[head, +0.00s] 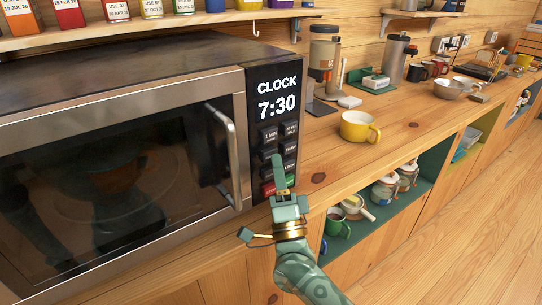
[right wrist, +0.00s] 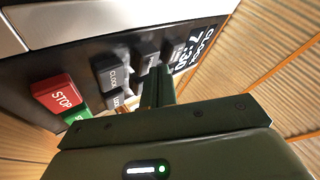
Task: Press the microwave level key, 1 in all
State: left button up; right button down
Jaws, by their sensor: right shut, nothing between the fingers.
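The microwave (head: 120,70) stands at the left with its door closed. Its black control panel (head: 262,105) reads CLOCK 7:30 and carries rows of dark keys above a red STOP key and a green key. I cannot read which key is the level key. My right gripper (head: 278,161) is shut and empty, its fingers upright in front of the lower keys and hiding some of them. In the right wrist view its fingers (right wrist: 158,78) are close to the dark keys beside the CLOCK key (right wrist: 112,74); I cannot tell whether they touch. My left gripper is out of view.
The door handle (head: 227,155) sticks out left of the panel. A yellow mug (head: 358,127) stands on the counter to the right. Open shelves below hold a green mug (head: 337,223) and jars. A shelf with labelled jars (head: 117,10) runs above the microwave.

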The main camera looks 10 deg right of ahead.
jog(key=shift+w+a, duration=0.1)
jog(key=shift+w, duration=0.1)
jog(key=shift+s, duration=0.15)
dwell(0.5)
jog(key=shift+s+d+p, duration=0.3)
jog(key=shift+s+p, duration=0.1)
jog(key=shift+s, duration=0.2)
jog(key=s, duration=0.1)
jog(key=s+d+p, duration=0.1)
jog(key=s, duration=0.1)
jog(key=s+d+p, duration=0.1)
jog(key=shift+s, duration=0.3)
dwell(0.5)
